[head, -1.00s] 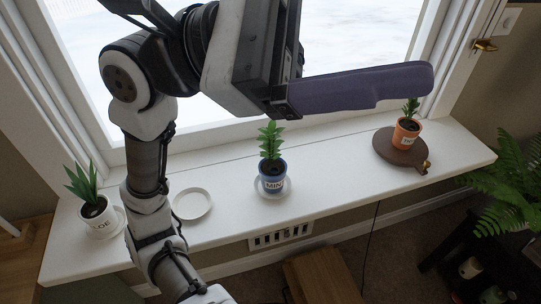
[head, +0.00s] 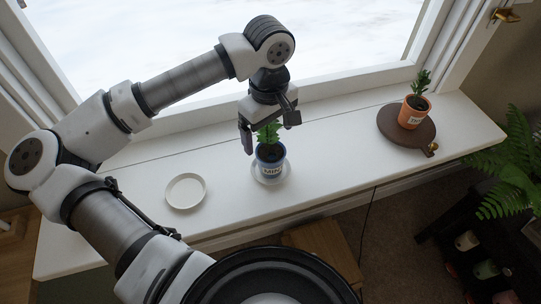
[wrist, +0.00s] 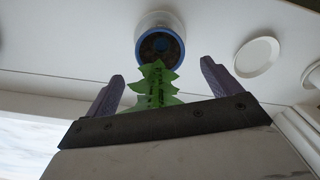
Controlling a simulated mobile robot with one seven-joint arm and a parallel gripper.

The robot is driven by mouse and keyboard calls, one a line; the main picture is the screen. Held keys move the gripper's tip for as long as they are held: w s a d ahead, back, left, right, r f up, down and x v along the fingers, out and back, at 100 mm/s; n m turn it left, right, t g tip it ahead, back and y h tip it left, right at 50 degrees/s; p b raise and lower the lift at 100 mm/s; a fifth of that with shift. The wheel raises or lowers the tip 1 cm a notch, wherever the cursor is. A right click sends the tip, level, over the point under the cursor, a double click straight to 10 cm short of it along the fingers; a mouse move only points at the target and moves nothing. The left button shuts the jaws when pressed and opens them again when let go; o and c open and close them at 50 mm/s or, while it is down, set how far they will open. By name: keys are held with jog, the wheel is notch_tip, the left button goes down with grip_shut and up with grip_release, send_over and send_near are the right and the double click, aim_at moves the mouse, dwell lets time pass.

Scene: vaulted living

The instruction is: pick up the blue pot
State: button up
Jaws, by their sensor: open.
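The blue pot (head: 271,168) stands upright on a white saucer (head: 285,175) on the window sill, with a pale label and a green plant. In the wrist view the blue pot (wrist: 160,45) shows from above, its blue rim around dark soil. My gripper (head: 268,138) is open above the pot, with the plant's leaves between its fingers. In the wrist view the two purple fingers of my gripper (wrist: 160,88) stand either side of the green leaves (wrist: 155,90), short of the pot's rim. The upper part of the plant is partly hidden by my gripper in the head view.
An empty white saucer (head: 186,191) lies left of the pot. An orange pot (head: 413,112) stands on a round brown board (head: 392,123) at the right. The window frame (head: 330,92) runs behind the sill. The sill between the blue and orange pots is clear.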

aim_at(270, 152)
notch_tip(270, 152, down, 3)
jog(key=shift+r, duration=0.1)
jog(key=shift+s+d+f+p, duration=0.15)
jog(key=shift+f+p, duration=0.5)
jog(key=shift+f, duration=0.75)
jog(key=shift+s+f+p, duration=0.2)
jog(key=shift+f+p, duration=0.45)
jog(key=shift+f, duration=0.7)
jog(key=c, duration=1.3)
